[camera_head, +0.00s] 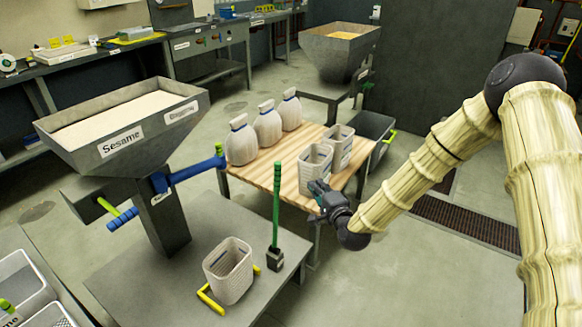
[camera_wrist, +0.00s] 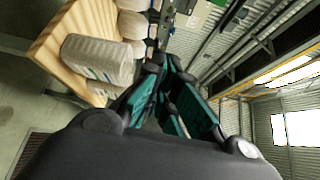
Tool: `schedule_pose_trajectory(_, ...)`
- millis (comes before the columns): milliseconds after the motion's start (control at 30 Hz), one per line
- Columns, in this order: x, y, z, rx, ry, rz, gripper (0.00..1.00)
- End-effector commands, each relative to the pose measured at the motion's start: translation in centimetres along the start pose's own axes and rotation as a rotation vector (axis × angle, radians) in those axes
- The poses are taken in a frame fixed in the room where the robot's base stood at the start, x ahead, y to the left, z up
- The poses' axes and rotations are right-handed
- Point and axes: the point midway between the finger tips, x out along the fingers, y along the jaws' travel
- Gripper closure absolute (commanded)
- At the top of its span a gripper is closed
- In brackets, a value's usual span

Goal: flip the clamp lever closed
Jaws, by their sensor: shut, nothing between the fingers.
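A tall green lever (camera_head: 276,205) stands upright from a small black block (camera_head: 275,259) on the grey metal table. It looks like the clamp lever, but no label confirms this. My gripper (camera_head: 318,190) is to the right of the lever and apart from it, near the front edge of the wooden table. My gripper's teal-padded fingers (camera_wrist: 163,90) also show in the wrist view. They are shut and hold nothing. The lever cannot be made out in the wrist view.
A white basket (camera_head: 229,272) sits by a yellow bar (camera_head: 210,301) left of the block. The Sesame hopper (camera_head: 122,139) and its blue crank (camera_head: 193,170) stand at left. White sacks (camera_head: 241,144) and two bins (camera_head: 315,168) are on the wooden table (camera_head: 262,170).

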Motion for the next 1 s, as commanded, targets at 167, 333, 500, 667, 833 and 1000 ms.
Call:
schedule_pose_trajectory(167, -0.5, -0.7, 1.3, 0.04, -0.063, -0.005, 1.0)
schedule_pose_trajectory(333, -0.6, -0.6, 1.6, 0.049, -0.078, -0.006, 1.0)
schedule_pose_trajectory(500, -0.5, -0.6, 1.6, 0.048, -0.076, -0.006, 1.0)
schedule_pose_trajectory(667, -0.2, -0.7, 1.6, 0.047, -0.076, -0.006, 1.0)
schedule_pose_trajectory(833, 1.4, -0.7, 1.8, 0.045, -0.076, -0.006, 1.0)
schedule_pose_trajectory(1000, 4.2, -0.8, 2.0, 0.044, -0.077, -0.007, 1.0)
